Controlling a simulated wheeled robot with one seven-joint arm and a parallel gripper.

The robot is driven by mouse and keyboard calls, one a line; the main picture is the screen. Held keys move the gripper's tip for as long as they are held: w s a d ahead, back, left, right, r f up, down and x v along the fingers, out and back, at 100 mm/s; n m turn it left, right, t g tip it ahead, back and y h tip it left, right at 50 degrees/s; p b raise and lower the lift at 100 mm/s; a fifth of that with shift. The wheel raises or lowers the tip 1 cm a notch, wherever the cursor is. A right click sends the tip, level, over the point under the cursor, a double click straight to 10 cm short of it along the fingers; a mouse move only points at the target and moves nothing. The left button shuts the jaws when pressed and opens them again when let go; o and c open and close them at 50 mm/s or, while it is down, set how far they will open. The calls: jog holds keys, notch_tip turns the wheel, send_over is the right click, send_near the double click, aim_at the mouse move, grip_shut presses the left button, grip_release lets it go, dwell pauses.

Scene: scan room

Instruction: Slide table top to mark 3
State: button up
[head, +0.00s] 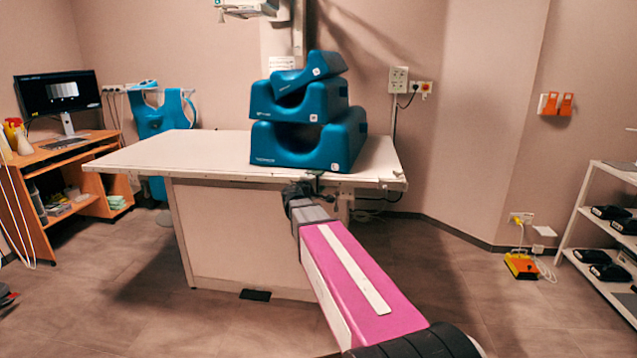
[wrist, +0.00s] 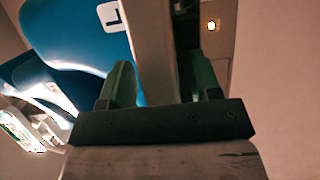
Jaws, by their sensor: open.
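The pale table top (head: 180,155) lies flat on a white pedestal and overhangs it on the left and right. My gripper (head: 314,181) is at the table top's front edge, right of the middle, below the blue cushions. In the wrist view my gripper (wrist: 163,78) has its two green fingers apart, one on each side of a pale strip that looks like the table top's edge (wrist: 152,45). I cannot tell whether either finger touches it. No numbered marks are legible; mark 3 cannot be made out.
Blue foam cushions (head: 310,145) are stacked on the table top's right half. A wooden desk (head: 60,165) with a monitor stands at left, a white shelf rack (head: 590,215) at right. A yellow-orange pedal (head: 521,266) lies on the floor.

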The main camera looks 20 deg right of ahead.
aim_at(328, 183)
grip_shut()
jog(key=shift+s+d, duration=0.3)
jog(key=shift+d, duration=0.4)
jog(key=shift+s+d, duration=0.35)
jog(key=shift+d, duration=0.4)
jog(key=shift+s+d, duration=0.3)
jog(key=shift+d, duration=0.4)
grip_release()
jog(key=shift+w+a, duration=0.1)
